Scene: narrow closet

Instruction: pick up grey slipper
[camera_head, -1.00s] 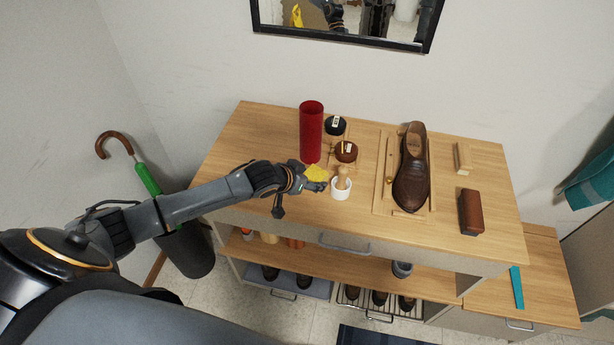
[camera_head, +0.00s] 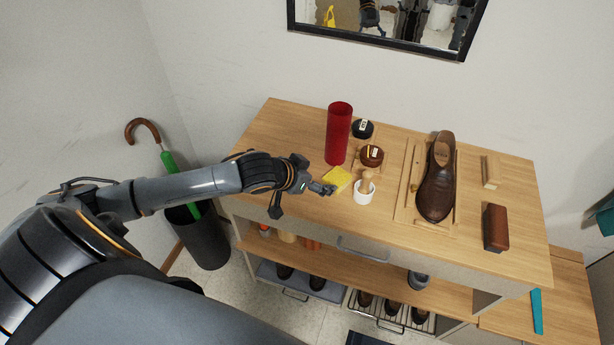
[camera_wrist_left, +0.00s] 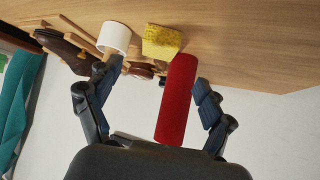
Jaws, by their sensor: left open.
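A small grey rounded thing (camera_head: 418,280), perhaps the grey slipper, sits on the middle shelf under the bench top, partly hidden by the top's front edge. I cannot make out its full shape. My left gripper (camera_head: 326,189) is over the bench top, beside the yellow sponge (camera_head: 338,179), well above and left of the grey thing. In the left wrist view its fingers (camera_wrist_left: 145,95) are spread apart, with nothing held between them. My right gripper is not in view.
A red cylinder (camera_head: 339,133), a white cup (camera_head: 365,194) with a wooden-handled tool, round tins and a brown shoe (camera_head: 436,180) stand on the bench top. Dark shoes stand on the lower racks. A green umbrella in a dark bin (camera_head: 197,240) is at left.

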